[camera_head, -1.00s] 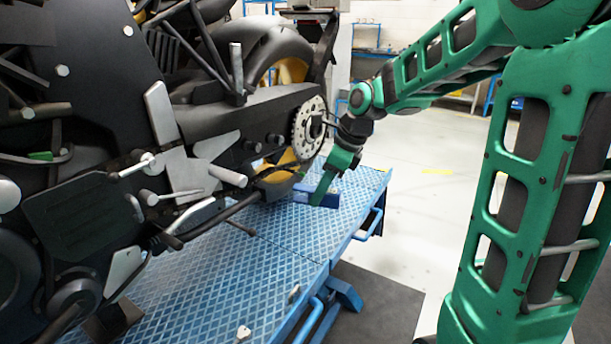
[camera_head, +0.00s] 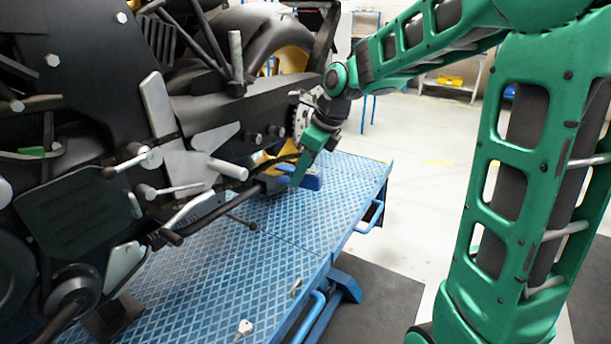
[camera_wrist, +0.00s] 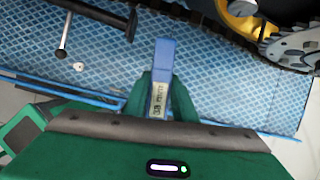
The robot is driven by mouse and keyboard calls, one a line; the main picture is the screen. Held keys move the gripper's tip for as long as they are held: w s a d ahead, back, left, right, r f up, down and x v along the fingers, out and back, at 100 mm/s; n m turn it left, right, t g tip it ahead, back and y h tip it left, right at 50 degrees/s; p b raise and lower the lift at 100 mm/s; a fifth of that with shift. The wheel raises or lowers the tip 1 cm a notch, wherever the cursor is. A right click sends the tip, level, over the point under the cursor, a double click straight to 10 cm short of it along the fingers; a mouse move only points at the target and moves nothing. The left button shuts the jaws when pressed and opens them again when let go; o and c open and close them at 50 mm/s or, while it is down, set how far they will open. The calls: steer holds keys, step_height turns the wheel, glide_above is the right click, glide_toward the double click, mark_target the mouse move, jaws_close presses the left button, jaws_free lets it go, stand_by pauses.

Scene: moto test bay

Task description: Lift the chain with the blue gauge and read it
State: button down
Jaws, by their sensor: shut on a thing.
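The blue gauge (camera_head: 313,182) is a slim bar low beside the rear of the motorcycle, above the blue ramp. In the wrist view the gauge (camera_wrist: 163,58) points away from me, with a pale printed label near my fingers; its text is too small to read surely. My gripper (camera_head: 302,170) is shut on the gauge; both green fingers (camera_wrist: 162,98) flank it in the wrist view. The dark chain (camera_wrist: 268,20) runs by the toothed sprocket (camera_wrist: 294,46). In the wrist view the gauge tip is apart from the sprocket.
The motorcycle (camera_head: 75,110) fills the left, with footpegs and levers sticking out. It stands over the blue lift platform (camera_head: 270,250), which has a side handle (camera_head: 372,217). A shelf with a yellow box (camera_head: 450,81) stands behind.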

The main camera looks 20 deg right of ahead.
mark_target(285, 165)
steer(key=shift+w+a, duration=0.8)
steer(key=shift+w, duration=0.25)
steer(key=shift+w+a, duration=0.75)
steer(key=shift+w, duration=0.25)
steer(key=shift+w+r, duration=0.15)
steer(key=shift+r, duration=2)
stand_by(0.5)
steer(key=shift+f, duration=0.2)
steer(key=shift+f, duration=1.9)
steer(key=shift+s+d, duration=0.75)
steer(key=shift+s, duration=0.35)
steer(key=shift+s+d, duration=0.8)
steer(key=shift+s, duration=0.3)
steer(key=shift+s+d, duration=0.75)
steer(key=shift+s, duration=0.35)
